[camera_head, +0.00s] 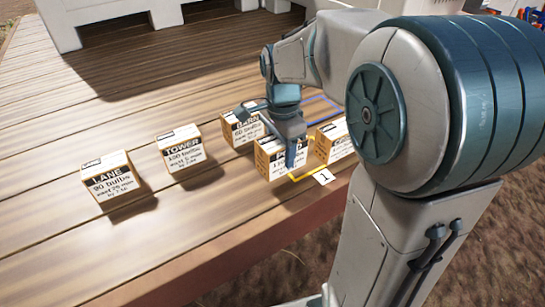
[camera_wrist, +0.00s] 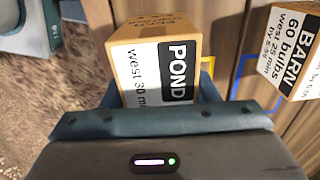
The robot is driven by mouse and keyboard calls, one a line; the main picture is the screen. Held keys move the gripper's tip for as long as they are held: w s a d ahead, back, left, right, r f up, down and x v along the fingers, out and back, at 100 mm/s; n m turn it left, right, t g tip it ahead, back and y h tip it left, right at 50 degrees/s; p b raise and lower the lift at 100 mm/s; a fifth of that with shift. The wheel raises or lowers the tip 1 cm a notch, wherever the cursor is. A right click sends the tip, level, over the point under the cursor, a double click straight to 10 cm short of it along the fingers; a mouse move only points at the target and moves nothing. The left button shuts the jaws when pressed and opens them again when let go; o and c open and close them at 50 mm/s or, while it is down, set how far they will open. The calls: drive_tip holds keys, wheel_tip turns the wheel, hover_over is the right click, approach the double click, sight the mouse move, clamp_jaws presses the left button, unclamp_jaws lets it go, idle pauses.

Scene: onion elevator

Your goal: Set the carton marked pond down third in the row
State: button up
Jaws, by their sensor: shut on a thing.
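The pond carton (camera_wrist: 148,62) is a tan box with a white label and a black POND band. It sits between my fingers in the wrist view. In the head view my gripper (camera_head: 268,138) is shut on this carton (camera_head: 268,166), and a finger covers part of its label. I cannot tell whether its base touches the deck. The barn carton (camera_head: 238,132) stands just behind and left of it, apart from it in the wrist view (camera_wrist: 295,50). Another carton (camera_head: 338,144) stands to the right, its label partly hidden. A card marked 1 (camera_head: 323,177) lies by a yellow outline (camera_head: 305,177).
The tower carton (camera_head: 181,152) and lane carton (camera_head: 108,183) stand apart on the left of the wooden deck (camera_head: 60,120). A blue outline (camera_head: 322,98) lies behind the right-hand carton. A white crate (camera_head: 115,18) stands at the back. The deck's front edge is close by.

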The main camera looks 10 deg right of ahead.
sight(280, 162)
drive_tip(key=shift+f, duration=2.15)
drive_tip(key=shift+f, duration=0.2)
drive_tip(key=o, duration=1.3)
drive_tip(key=shift+r, duration=0.1)
